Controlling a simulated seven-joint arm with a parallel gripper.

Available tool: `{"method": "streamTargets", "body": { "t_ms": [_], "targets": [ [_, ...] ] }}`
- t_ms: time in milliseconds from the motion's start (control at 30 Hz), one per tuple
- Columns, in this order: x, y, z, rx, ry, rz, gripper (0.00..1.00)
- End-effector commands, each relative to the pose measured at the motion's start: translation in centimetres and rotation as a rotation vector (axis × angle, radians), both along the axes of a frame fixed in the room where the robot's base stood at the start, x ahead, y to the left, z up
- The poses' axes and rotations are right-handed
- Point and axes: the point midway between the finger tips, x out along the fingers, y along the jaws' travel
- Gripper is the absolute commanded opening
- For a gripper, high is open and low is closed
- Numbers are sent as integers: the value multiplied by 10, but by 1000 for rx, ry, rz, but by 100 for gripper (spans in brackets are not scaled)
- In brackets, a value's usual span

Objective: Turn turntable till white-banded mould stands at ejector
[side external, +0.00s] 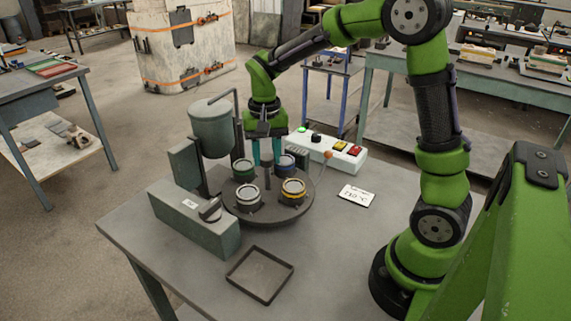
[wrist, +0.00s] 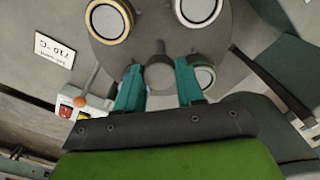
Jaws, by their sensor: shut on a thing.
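The dark round turntable (side external: 268,216) carries several moulds around a central post. The white-banded mould (side external: 247,203) is at its front left, facing the dark plunger (side external: 210,210) of a long grey-green block, likely the ejector, with a gap between. The yellow-banded mould (side external: 293,196) is front right, the green one (side external: 242,174) back left, the blue one (side external: 286,169) back right. My gripper (side external: 266,158) points down over the centre. In the wrist view its teal fingers (wrist: 158,90) are shut on the central post (wrist: 158,74); the white-banded mould (wrist: 198,8) is at the upper right.
A grey-green pot (side external: 210,125) with a bent pipe stands behind the turntable at left. An empty dark tray (side external: 260,274) lies at the front. A switch box (side external: 335,152) and a temperature card (side external: 356,196) are at the right. An orange-knobbed lever (side external: 328,155) stands beside the turntable.

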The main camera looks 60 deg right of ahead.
Motion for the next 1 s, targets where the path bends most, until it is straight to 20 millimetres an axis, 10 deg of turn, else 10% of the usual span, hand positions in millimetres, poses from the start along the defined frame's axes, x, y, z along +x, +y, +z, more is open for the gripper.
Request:
{"method": "streamTargets", "body": {
  "t_ms": [1000],
  "targets": [
    [0, 0, 1, -1, -1, 317, 0]
  ]
}}
